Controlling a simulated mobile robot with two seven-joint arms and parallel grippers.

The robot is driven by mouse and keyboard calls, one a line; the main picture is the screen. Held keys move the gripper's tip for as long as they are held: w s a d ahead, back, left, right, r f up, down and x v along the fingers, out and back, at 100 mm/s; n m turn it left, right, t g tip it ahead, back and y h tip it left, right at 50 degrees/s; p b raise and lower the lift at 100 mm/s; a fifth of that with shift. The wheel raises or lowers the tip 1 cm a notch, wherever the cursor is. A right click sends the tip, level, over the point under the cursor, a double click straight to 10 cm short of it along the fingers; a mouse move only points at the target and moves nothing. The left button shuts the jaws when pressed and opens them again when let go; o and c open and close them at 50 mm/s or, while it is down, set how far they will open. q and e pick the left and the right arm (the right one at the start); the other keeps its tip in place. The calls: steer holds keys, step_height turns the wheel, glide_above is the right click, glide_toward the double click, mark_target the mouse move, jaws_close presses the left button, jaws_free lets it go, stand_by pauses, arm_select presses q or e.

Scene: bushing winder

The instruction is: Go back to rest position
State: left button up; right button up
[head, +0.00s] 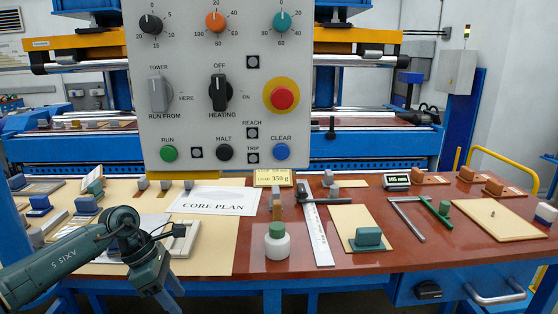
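My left arm comes in from the lower left. My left gripper (170,293) hangs at its end, pointing down over the front edge of the bench, in front of the cream board. Its fingertips are at the bottom of the picture, and whether they are apart or together is unclear. I see no object in it. My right gripper is not in view.
A grey control panel (218,125) stands over the red-brown bench (350,262). On the bench are a core plan sheet (225,200), a white-green jar (277,242), a steel rule (317,235), a green block (368,238) and a cream plate (495,218).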

arm_select(q)
steer(key=s+d+n+t+h, duration=0.35)
steer(key=d+n+h, duration=0.3)
steer(key=d, duration=0.45)
steer(key=s+d+n+t+h, duration=0.2)
steer(key=s+d+n+h, duration=0.4)
steer(key=d, duration=0.6)
steer(key=s+a+f+n+t+y, duration=0.1)
steer(key=s+a+f+n+y, duration=0.3)
steer(key=n, duration=0.7)
steer(key=s+a+f+n+t+y, duration=0.2)
steer(key=s+a+f+n+y, duration=0.2)
steer(key=f+n, duration=0.3)
steer(key=s+a+f+n+t+y, duration=0.2)
steer(key=s+a+f+n+y, duration=0.2)
steer(key=n, duration=1.3)
step_height(320, 180, down, 2)
steer(key=shift+s+f+y, duration=0.2)
steer(key=shift+s+y, duration=0.15)
steer(key=shift+y, duration=0.7)
